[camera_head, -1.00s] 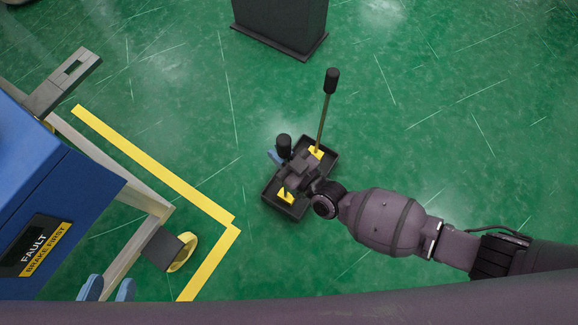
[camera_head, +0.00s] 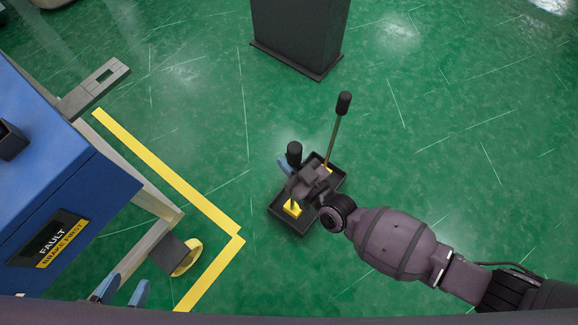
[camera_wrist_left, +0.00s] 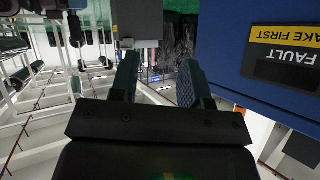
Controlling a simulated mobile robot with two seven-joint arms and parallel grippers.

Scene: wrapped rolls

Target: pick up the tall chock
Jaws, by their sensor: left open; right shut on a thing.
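The tall chock has a long thin rod with a black knob (camera_head: 343,103); its yellow foot is partly hidden in a small dark tray (camera_head: 335,189). A shorter chock, with a yellow wedge (camera_head: 292,209) and black knob (camera_head: 294,152), is in the same tray. My right gripper (camera_head: 300,178) is shut over the tray's middle, with a blue fingertip showing; what it grips there is hidden, probably the tray's handle. My left gripper (camera_head: 122,289) is open and empty at the bottom left, well away from the tray. Its parted fingers fill the wrist view's middle (camera_wrist_left: 158,82).
A blue cabinet (camera_head: 85,190) labelled "FAULT BRAKE FIRST" stands on a pale frame with a wheel (camera_head: 187,257) at left. Yellow tape (camera_head: 170,172) marks the green floor. A dark pedestal (camera_head: 300,35) stands at the top.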

